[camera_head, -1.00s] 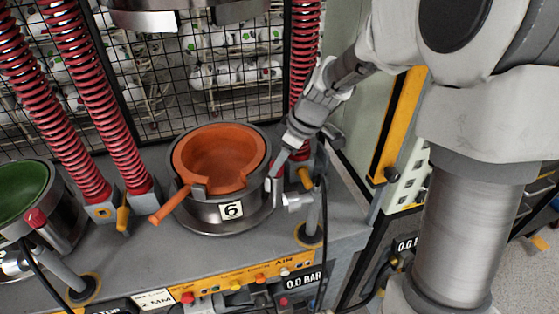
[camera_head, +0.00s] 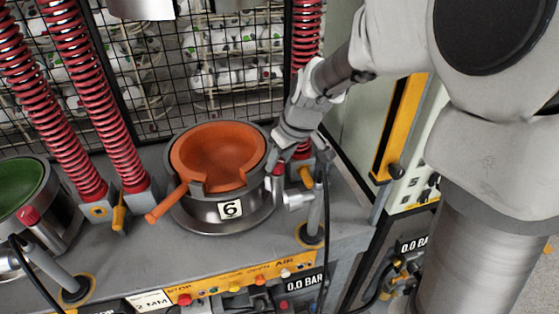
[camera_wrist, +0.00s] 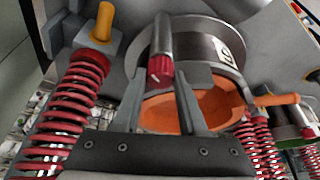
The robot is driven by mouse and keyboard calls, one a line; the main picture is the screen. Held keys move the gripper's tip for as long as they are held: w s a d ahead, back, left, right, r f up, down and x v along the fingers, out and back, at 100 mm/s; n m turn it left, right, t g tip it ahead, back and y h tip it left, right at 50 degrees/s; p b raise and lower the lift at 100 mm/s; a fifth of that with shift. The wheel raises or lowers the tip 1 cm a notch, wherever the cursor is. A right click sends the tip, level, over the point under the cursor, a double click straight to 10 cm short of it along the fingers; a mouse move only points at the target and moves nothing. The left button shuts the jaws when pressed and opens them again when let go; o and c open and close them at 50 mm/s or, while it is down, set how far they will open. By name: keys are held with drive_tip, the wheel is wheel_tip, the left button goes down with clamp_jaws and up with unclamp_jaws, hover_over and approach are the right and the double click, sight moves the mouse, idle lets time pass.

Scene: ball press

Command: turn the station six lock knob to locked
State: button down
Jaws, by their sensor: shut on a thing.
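The station six pot (camera_head: 235,212) is a steel ring with an orange bowl (camera_head: 220,150) and a white "6" label. Its red lock knob (camera_head: 279,169) is on the right side of the ring, partly hidden by my fingers in the head view. In the wrist view the knob (camera_wrist: 160,68) shows a white mark and sits between my two fingers. My gripper (camera_head: 277,157) comes down from the upper right and is shut on the knob; it also shows in the wrist view (camera_wrist: 160,78).
An orange handle (camera_head: 166,203) sticks out at the pot's front left. A grey post (camera_head: 314,205) with a black cable stands close at the right. Red springs (camera_head: 108,135) rise at the left. A green-lined pot (camera_head: 22,190) is at far left. Wire mesh stands behind.

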drive_tip(key=shift+a+m+h, duration=0.1)
drive_tip(key=shift+m+h, duration=0.2)
drive_tip(key=shift+m, duration=0.5)
drive_tip(key=shift+c, duration=2.2)
unclamp_jaws()
